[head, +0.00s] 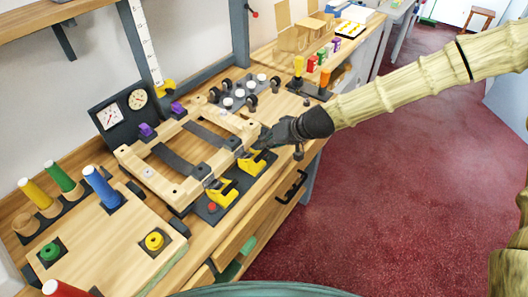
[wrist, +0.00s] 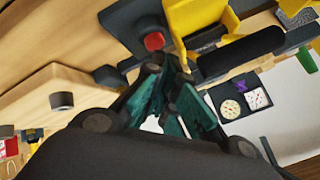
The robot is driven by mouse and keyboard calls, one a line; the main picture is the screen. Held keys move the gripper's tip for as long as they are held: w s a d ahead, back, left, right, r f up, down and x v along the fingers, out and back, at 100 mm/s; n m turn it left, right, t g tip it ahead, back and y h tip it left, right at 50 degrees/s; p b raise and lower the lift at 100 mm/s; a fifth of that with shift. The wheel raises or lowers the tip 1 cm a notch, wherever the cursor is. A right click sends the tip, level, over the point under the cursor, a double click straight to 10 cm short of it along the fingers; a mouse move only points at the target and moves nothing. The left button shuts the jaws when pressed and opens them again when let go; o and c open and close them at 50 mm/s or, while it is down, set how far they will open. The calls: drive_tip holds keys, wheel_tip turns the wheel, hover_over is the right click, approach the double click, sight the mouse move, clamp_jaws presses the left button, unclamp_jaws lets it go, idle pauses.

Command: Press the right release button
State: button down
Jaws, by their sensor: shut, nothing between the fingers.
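A wooden frame (head: 190,150) lies on the counter with two yellow latches at its front edge, the left latch (head: 222,190) and the right latch (head: 254,160). A red button (head: 212,208) sits on a dark plate by the left latch. In the wrist view, a red button (wrist: 154,41) sits on a dark base beside a yellow latch (wrist: 200,25); it appears to be the right release button, which my arm hides in the head view. My gripper (head: 265,141) is shut and empty, close to the right latch. Its fingertips (wrist: 174,68) appear near that button; I see no clear contact.
A gauge panel (head: 125,110) stands behind the frame. A wooden board (head: 110,245) with coloured pegs is at the front left. White-topped knobs (head: 240,93) and coloured blocks (head: 312,64) stand toward the back. The red floor (head: 390,190) right of the counter is clear.

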drive_tip(key=shift+f+b, duration=0.45)
drive_tip(key=shift+f, duration=0.1)
idle(0.5)
drive_tip(key=shift+r, duration=0.2)
drive_tip(key=shift+r+p, duration=0.6)
drive_tip(key=shift+r, duration=0.2)
drive_tip(key=shift+r+p, duration=1.55)
drive_tip(key=shift+r, duration=0.95)
